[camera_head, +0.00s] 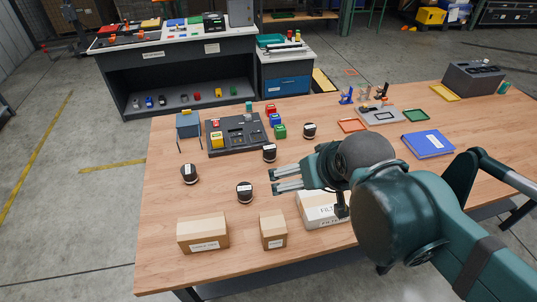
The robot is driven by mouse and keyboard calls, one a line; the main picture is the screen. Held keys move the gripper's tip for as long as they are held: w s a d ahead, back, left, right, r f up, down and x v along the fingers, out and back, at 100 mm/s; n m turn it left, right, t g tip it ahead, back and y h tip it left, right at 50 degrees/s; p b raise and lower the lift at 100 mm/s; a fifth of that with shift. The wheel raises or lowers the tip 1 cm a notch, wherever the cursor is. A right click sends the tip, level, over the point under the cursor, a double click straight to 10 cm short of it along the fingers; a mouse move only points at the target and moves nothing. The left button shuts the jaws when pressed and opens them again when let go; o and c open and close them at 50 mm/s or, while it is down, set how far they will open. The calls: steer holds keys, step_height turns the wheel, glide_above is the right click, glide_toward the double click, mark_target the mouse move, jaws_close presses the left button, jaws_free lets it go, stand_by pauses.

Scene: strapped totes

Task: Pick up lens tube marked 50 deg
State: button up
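Several short black lens tubes with white labels stand on the wooden table (165,210). One lens tube (190,174) is at the left, one (245,192) is front centre, one (269,153) is behind my gripper's tips, and one (309,130) is farther back. The labels are too small to read, so I cannot tell which is marked 50 deg. My gripper (272,180) points left above the table, its two fingers apart with nothing visible between them. It is just right of the front-centre tube and nearer the camera than the one behind its tips.
Brown boxes (203,234) (273,230) and a white box (318,212) stand along the front, the white one below my gripper. A dark tray (230,149) with coloured parts lies behind. A blue binder (428,145) lies at the right.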

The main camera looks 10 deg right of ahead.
steer(key=c, duration=1.5)
steer(key=shift+c, duration=0.2)
steer(key=m+g+h+p, duration=0.3)
steer(key=m, duration=0.4)
glide_above(269, 149)
steer(key=s, duration=0.2)
step_height(269, 149, down, 17)
steer(key=shift+w+a+f+g, duration=0.35)
steer(key=shift+a+f, duration=0.1)
steer(key=shift+f, duration=0.15)
